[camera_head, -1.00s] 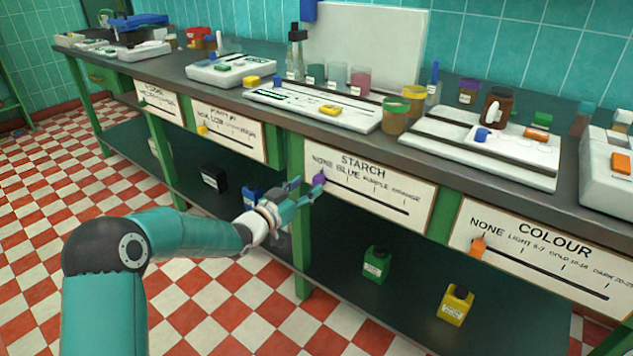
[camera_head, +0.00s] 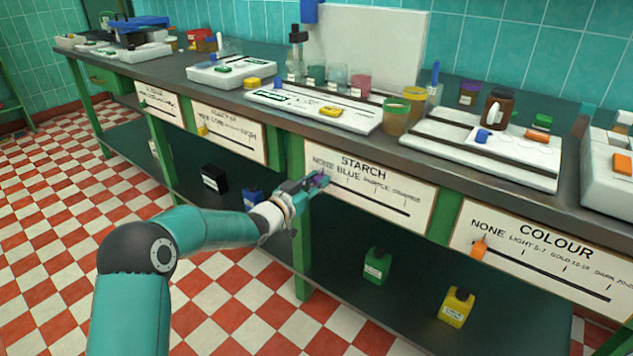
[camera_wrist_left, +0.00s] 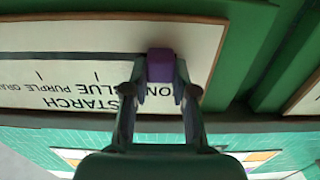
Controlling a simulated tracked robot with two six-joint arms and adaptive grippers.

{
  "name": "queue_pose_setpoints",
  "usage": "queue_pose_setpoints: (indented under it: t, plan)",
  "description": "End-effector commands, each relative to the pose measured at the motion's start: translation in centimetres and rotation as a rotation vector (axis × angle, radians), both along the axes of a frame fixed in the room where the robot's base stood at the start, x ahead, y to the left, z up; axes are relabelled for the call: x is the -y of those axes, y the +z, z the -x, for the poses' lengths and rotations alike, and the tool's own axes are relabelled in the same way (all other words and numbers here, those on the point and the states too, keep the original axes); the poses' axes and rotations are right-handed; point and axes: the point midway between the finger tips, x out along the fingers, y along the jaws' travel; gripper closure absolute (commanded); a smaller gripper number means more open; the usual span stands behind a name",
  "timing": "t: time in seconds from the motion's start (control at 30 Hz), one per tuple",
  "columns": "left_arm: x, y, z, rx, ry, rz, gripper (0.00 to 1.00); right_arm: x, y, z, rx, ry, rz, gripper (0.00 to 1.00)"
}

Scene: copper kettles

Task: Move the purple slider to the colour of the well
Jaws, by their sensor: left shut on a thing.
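The purple slider (camera_head: 323,180) sits at the left, NONE end of the slot on the white STARCH panel (camera_head: 400,178). The panel is marked NONE, BLUE, PURPLE and a last word that looks like ORANGE. My left gripper (camera_head: 314,184) is at the slider, in front of the panel. In the left wrist view the purple slider (camera_wrist_left: 160,66) is between the two fingers of my left gripper (camera_wrist_left: 161,78), which are shut on it. A white plate with faint round wells (camera_head: 520,147) lies on the bench at the right; I cannot make out a well's colour. My right gripper is out of view.
The COLOUR panel (camera_head: 550,250) with an orange slider (camera_head: 479,246) is to the right. A green bench leg (camera_head: 301,250) stands below my left gripper. Green (camera_head: 376,267) and yellow (camera_head: 457,306) bottles stand on the lower shelf. Trays and jars crowd the bench top.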

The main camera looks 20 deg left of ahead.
Motion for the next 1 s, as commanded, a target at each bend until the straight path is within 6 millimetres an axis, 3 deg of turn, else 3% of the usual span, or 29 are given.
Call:
queue_pose_setpoints:
  t: [0.33,0.7,1.0]
  plan:
    - [0.2,-0.1,0.1,0.0,-0.001,0.0,1.0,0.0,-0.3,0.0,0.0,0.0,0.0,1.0]
    - [6.2,-0.4,2.2,0.004,-0.004,0.001,1.0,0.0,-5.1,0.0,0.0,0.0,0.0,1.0]
    - [7.2,0.1,2.6,0.001,-0.001,0.0,1.0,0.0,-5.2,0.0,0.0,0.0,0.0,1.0]
